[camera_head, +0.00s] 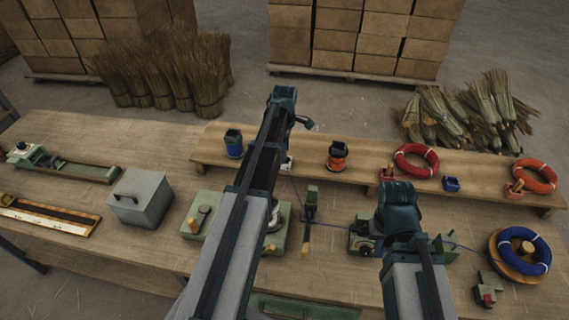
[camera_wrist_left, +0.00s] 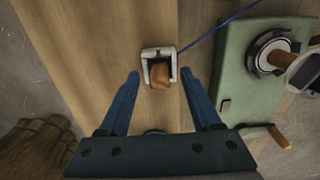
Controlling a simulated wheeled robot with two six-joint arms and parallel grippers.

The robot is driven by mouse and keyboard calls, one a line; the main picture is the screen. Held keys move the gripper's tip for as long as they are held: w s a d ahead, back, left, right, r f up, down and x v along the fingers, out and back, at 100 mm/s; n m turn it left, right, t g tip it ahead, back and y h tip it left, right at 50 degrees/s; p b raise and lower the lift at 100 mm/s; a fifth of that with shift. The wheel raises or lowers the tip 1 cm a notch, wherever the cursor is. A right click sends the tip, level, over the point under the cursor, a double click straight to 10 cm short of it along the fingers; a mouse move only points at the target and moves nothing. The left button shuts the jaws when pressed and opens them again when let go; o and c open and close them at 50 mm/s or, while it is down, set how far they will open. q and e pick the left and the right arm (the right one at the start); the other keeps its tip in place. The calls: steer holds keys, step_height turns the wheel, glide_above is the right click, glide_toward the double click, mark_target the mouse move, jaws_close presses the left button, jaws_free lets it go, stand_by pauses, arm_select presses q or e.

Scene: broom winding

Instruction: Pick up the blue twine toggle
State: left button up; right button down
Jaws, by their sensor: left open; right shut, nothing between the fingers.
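The blue twine toggle (camera_wrist_left: 160,74) is a small brown wooden piece in a pale square holder (camera_wrist_left: 158,54). In the left wrist view blue twine (camera_wrist_left: 220,24) runs from the holder to the upper right. My left gripper (camera_wrist_left: 160,88) is open over the raised board, its fingers on either side of the toggle in the picture. I cannot tell the height gap. In the head view the pale holder (camera_head: 287,163) is partly hidden by my left arm. My right gripper (camera_head: 400,208) is over the bench at right, shut and empty, its fingertips hidden.
A green winding machine (camera_head: 197,222) stands below the board (camera_head: 385,174). A blue twine coil (camera_head: 541,262) is at the right. Red (camera_head: 434,160) and orange (camera_head: 546,178) coils and blue (camera_head: 233,146) and orange (camera_head: 337,160) pots stand along the board. A grey box (camera_head: 140,197) is left.

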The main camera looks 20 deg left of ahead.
arm_select(q)
steer(key=shift+f, duration=0.7)
steer(key=shift+r, duration=0.1)
arm_select(e)
steer(key=shift+f, duration=0.6)
arm_select(q)
jaws_close()
steer(key=shift+r, duration=0.15)
arm_select(e)
steer(key=shift+r, duration=0.15)
